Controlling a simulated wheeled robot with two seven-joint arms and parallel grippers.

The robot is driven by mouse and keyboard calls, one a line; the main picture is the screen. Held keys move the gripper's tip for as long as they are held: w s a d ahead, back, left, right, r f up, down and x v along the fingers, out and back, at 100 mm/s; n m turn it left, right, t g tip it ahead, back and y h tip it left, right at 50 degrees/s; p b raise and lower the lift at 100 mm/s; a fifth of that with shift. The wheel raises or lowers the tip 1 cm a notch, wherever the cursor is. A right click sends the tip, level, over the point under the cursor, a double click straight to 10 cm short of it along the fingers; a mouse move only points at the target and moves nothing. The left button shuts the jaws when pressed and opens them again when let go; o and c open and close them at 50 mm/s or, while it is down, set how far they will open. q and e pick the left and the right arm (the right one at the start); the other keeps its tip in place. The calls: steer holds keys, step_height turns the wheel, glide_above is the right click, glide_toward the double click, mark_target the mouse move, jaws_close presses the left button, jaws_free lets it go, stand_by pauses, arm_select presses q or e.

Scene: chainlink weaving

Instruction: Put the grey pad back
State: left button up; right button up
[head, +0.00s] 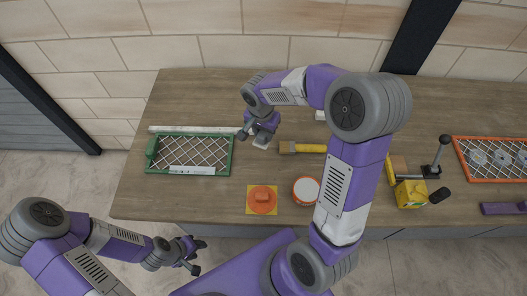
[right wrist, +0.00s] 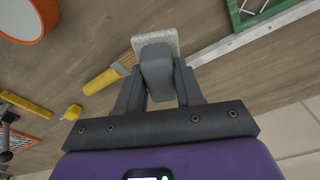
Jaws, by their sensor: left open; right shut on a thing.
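The grey pad (head: 262,143) is pale and roughly square, beneath my right gripper (head: 259,132) near the middle of the table. In the right wrist view, its pale speckled base (right wrist: 154,41) shows beyond a darker grey block between the fingers of my right gripper (right wrist: 158,82). The right gripper is shut on the pad. I cannot tell whether the pad touches the table. My left gripper (head: 196,256) is open and empty, in front of the table's front edge.
The green-framed mesh (head: 232,155) and white strip (head: 190,129) lie left of the pad. A yellow-handled brush (head: 310,148), orange disc (head: 262,200), and orange-rimmed tin (head: 306,189) are nearby. A lever tool (head: 440,155) and orange-framed panel (head: 463,157) lie right.

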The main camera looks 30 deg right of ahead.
mark_target(263, 140)
step_height(263, 140, down, 5)
steer(key=shift+r+b, duration=0.2)
steer(key=shift+b, duration=0.15)
step_height(263, 140, down, 4)
steer(key=shift+f+b, duration=0.15)
steer(key=shift+b, duration=0.45)
steer(key=shift+f, duration=0.2)
steer(key=o, duration=1)
steer(key=shift+r, duration=0.1)
steer(key=shift+o, duration=0.2)
